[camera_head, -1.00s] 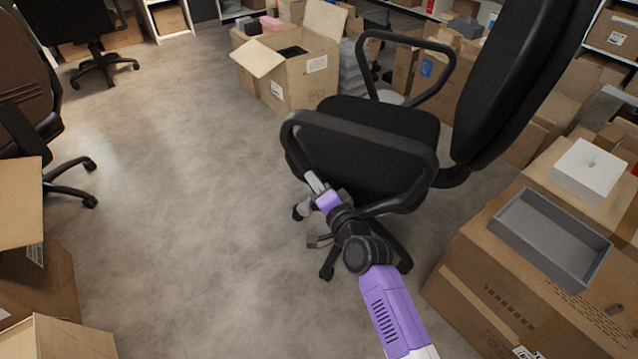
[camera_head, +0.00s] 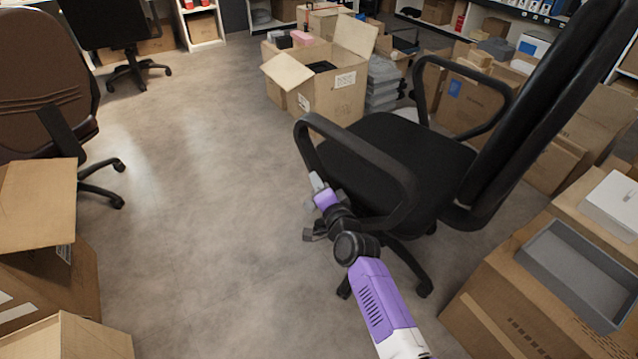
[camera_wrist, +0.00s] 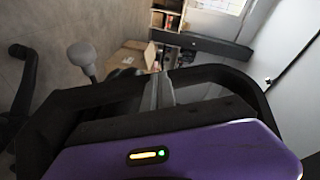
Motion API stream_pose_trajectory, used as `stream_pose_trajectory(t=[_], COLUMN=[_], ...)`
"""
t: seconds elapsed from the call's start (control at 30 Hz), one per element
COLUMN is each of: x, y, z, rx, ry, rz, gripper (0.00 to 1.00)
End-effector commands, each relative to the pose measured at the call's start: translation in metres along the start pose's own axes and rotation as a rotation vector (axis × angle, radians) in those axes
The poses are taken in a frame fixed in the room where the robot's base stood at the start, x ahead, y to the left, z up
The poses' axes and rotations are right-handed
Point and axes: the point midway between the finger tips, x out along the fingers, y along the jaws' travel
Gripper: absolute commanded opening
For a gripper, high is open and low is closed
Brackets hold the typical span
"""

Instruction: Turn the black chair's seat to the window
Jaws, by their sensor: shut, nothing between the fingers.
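The black chair (camera_head: 400,160) stands right of centre in the head view. Its seat front points to the upper left, and its tall backrest (camera_head: 545,100) leans at the right. The near armrest loop (camera_head: 385,165) faces me. My gripper (camera_head: 316,182) is shut and empty, beside the front post of that armrest; I cannot tell if it touches. In the wrist view my gripper's fingers (camera_wrist: 157,95) are together, with a black loop, apparently the armrest (camera_wrist: 235,75), around them. A bright pane, perhaps the window (camera_wrist: 220,5), shows at the top there.
Cartons with a grey tray (camera_head: 575,270) stand close at the right. An open carton (camera_head: 325,95) stands behind the chair. A brown chair (camera_head: 45,90) and more cartons (camera_head: 40,290) line the left. The floor (camera_head: 200,210) between is clear.

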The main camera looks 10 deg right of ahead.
Motion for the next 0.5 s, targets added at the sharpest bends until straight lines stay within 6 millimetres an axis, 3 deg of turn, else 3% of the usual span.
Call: stream_pose_trajectory(t=[0.5], x=[0.034], y=[-0.008], z=[0.005], rx=[0.016], ry=[0.096], rz=[0.041], gripper=[0.00])
